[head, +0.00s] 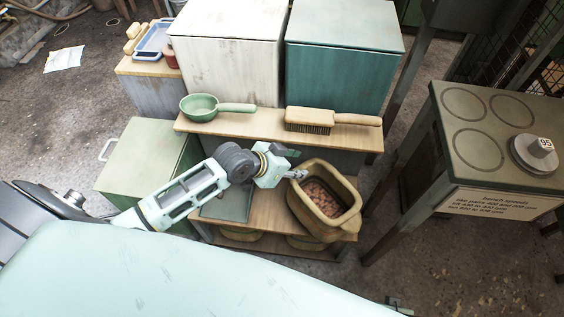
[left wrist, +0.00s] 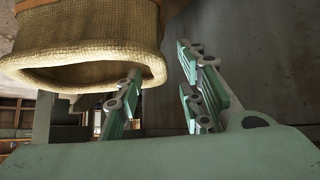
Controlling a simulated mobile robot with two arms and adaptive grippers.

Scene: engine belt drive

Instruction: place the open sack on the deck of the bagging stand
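The open sack (head: 352,222) is tan, with a thick rolled rim and reddish lumps inside. In the head view it is upright over the right part of a low wooden deck (head: 268,212); I cannot tell whether its base rests there. My left gripper (head: 298,174) is at the sack's upper left rim. In the left wrist view the woven sack (left wrist: 85,50) fills the upper left. The gripper's fingers (left wrist: 160,95) are spread apart, one overlapping the rim and the other clear of it. My right gripper is not in view.
An upper wooden ledge behind holds a green scoop (head: 200,105) and a brush (head: 320,121). White (head: 225,65) and teal (head: 340,75) bins stand behind. A green cabinet (head: 140,160) is left. A dark bench (head: 480,150) with a round weight (head: 537,152) stands right.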

